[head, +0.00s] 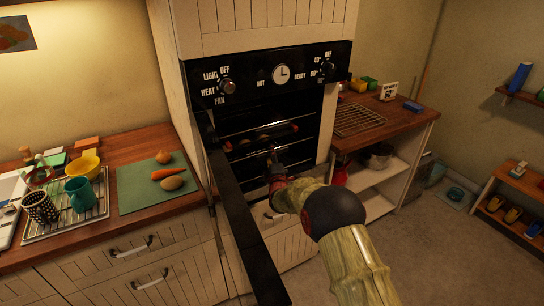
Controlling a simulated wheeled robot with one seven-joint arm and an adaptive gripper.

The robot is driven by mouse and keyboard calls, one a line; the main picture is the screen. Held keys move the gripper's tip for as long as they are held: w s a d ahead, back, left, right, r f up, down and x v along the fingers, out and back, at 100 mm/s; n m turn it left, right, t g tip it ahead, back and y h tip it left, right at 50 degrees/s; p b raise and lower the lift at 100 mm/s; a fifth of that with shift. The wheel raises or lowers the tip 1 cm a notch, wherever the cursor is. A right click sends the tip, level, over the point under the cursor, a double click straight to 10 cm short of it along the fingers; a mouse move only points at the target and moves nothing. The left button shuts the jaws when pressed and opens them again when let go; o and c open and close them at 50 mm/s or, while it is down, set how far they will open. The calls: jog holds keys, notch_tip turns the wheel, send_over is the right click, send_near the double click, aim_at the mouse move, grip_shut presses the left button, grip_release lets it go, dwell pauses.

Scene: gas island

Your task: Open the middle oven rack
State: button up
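The black oven (268,75) stands in a tall white cabinet, with a clock and knobs on its front panel. Its door (245,225) hangs open on the left side and is seen nearly edge-on. Inside the dark cavity are thin metal racks (258,131), with small reddish and brown items around the upper part. My arm reaches in from the lower right. My gripper (271,158) is at the oven opening, in front of the rack area. It is small and dark there, so I cannot tell whether its fingers touch a rack. My arm hides the lower right of the opening.
On the left counter, a green board (150,190) holds vegetables beside a dish rack (70,222) with cups. On the right, a wooden counter (395,115) bears a wire rack (357,120) and small boxes. The grey floor (450,245) is clear at the lower right.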

jog(key=shift+w+a, duration=0.1)
jog(key=shift+w, duration=0.5)
jog(key=c, duration=0.4)
